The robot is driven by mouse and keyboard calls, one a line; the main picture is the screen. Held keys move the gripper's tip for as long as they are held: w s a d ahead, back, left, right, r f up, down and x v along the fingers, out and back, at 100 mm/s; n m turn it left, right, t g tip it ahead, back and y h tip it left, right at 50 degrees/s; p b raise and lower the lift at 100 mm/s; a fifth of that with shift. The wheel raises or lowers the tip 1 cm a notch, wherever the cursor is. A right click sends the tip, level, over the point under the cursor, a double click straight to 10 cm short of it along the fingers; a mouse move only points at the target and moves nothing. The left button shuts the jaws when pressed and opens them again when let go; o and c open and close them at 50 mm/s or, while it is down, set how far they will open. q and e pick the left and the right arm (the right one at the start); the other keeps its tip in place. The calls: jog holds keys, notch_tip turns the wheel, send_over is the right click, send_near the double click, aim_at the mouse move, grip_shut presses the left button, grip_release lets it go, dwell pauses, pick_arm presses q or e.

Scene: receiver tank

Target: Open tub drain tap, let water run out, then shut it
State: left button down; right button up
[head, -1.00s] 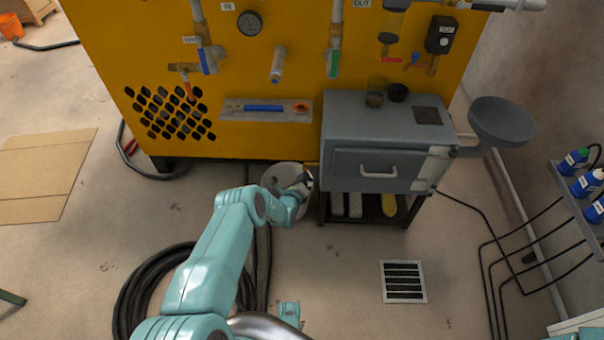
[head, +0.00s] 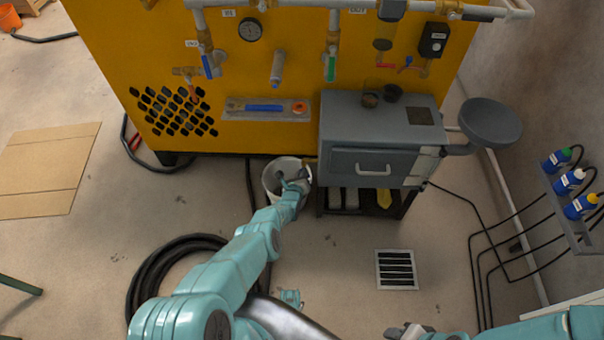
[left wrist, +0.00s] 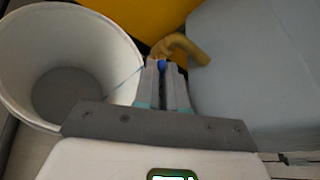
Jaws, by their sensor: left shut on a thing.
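My left gripper (head: 303,174) reaches to the right rim of a white tub (head: 270,187) beside the grey cabinet. In the left wrist view its fingers (left wrist: 163,80) are shut on a small blue tap handle (left wrist: 162,66), of which only a bit shows between the tips. A bent brass tap pipe (left wrist: 190,47) lies just behind the fingertips. The white tub (left wrist: 120,45) is left of them, with a grey round bottom or surface inside. A thin bluish line crosses its rim; I cannot tell whether it is water. My right gripper (head: 408,331) is at the bottom edge, its jaws unclear.
The grey cabinet (head: 345,132) stands close right of the tub. The yellow panel (head: 290,60) with pipes and valves rises behind. A coiled black hose (head: 150,265) lies left on the floor. A floor drain grate (head: 396,287) is at right, with clear floor around it.

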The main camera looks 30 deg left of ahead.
pick_arm(q)
jog(key=shift+s+f, duration=0.1)
jog(key=shift+f, duration=0.05)
jog(key=c, duration=1.2)
grip_release()
jog(key=p+v, duration=1.3)
jog(key=v, duration=0.3)
jog(key=shift+r, duration=0.2)
